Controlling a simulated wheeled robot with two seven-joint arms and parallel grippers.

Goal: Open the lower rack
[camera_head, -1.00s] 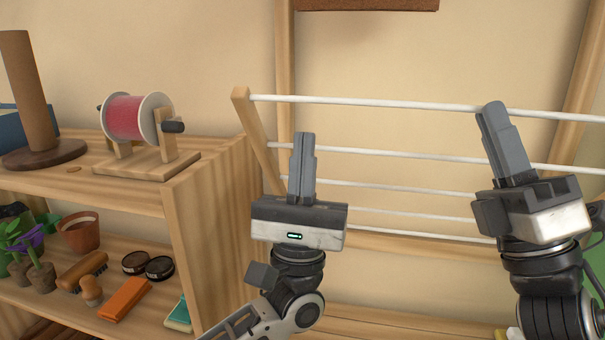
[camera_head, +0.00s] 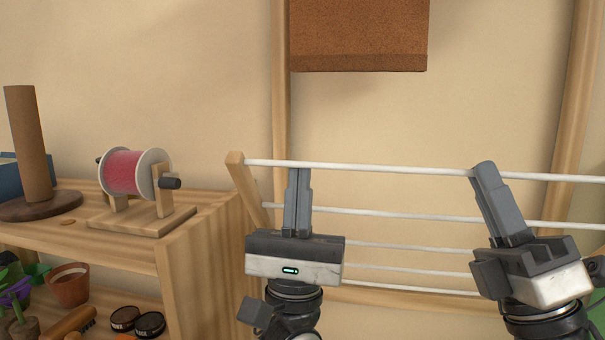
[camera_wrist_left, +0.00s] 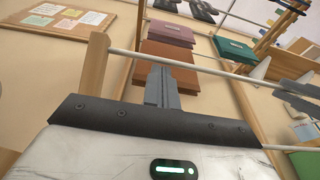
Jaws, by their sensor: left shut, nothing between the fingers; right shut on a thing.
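The lower rack is a wooden frame with several white rods (camera_head: 390,168) in front of the wall. Its left wooden side piece (camera_head: 240,180) leans outward. My left gripper (camera_head: 299,172) is shut and empty, pointing up, with its fingertips just below the top rod near its left end. I cannot tell whether they touch. In the left wrist view the left fingertips (camera_wrist_left: 157,68) are also close to a white rod (camera_wrist_left: 225,69). My right gripper (camera_head: 484,167) is shut on the top rod further right; its fingertips hide that part of the rod.
A wooden shelf (camera_head: 190,245) stands at the left, holding a pink spool (camera_head: 124,173) and a brown post (camera_head: 30,145). A brown panel (camera_head: 358,35) hangs above the rack. Bare wall lies between the panel and the top rod.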

